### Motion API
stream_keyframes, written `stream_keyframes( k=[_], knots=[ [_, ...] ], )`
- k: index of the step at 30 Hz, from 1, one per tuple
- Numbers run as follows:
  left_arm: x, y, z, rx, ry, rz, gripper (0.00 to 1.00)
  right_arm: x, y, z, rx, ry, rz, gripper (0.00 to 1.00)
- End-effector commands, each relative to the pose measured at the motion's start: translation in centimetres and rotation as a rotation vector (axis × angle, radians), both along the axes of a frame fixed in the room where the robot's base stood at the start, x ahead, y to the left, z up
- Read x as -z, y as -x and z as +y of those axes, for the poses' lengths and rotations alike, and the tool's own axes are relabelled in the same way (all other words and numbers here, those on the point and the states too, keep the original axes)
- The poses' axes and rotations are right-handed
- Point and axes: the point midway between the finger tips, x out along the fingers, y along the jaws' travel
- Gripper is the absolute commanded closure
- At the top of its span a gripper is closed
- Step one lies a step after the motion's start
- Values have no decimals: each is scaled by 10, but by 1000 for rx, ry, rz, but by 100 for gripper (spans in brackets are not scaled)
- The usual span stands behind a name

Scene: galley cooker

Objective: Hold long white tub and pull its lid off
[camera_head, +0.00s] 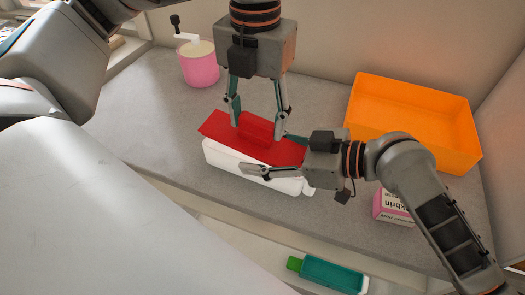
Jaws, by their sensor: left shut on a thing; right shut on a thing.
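The long white tub (225,160) stands on the grey counter in the middle of the head view. Its red lid (215,126) lies over its top, with the left end reaching slightly past the tub; I cannot tell whether the lid still touches the rim. My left gripper (257,130) comes from above and is shut on the raised red grip in the lid's middle. My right gripper (268,154) comes from the right and is shut on the tub, one finger along its near side. The far finger is partly hidden by the lid.
An orange bin (410,105) stands at the back right. A pink pot with a crank (199,68) is at the back left. A pink and white box (392,207) lies right, near my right arm. A teal bottle (330,274) lies below the counter's front edge.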

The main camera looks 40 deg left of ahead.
Motion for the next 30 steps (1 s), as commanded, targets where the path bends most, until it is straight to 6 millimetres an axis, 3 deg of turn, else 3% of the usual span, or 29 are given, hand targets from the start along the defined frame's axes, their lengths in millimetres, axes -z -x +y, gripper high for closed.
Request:
stream_keyframes(
  k=[1, 5, 6, 8, 20, 30],
  knots=[
    [-5, -1, 1, -9, 4, -8, 92, 16, -4, -5, 7, 31, 0, 72],
    [-5, -2, 2, -11, 3, -9, 92, 16, -4, -5, 7, 32, 1, 72],
    [-5, -2, 2, -11, 3, -9, 92, 17, -3, -5, 7, 32, 1, 41],
    [-5, -2, 2, -11, 3, -9, 92, 17, -3, -5, 7, 32, 0, 29],
    [-2, -1, 1, -6, 1, -3, 92, 4, -3, -3, 4, 18, -2, 29],
    [-2, -1, 1, -4, 0, -3, 92, -53, -3, -4, 4, 20, -5, 29]
  ],
)
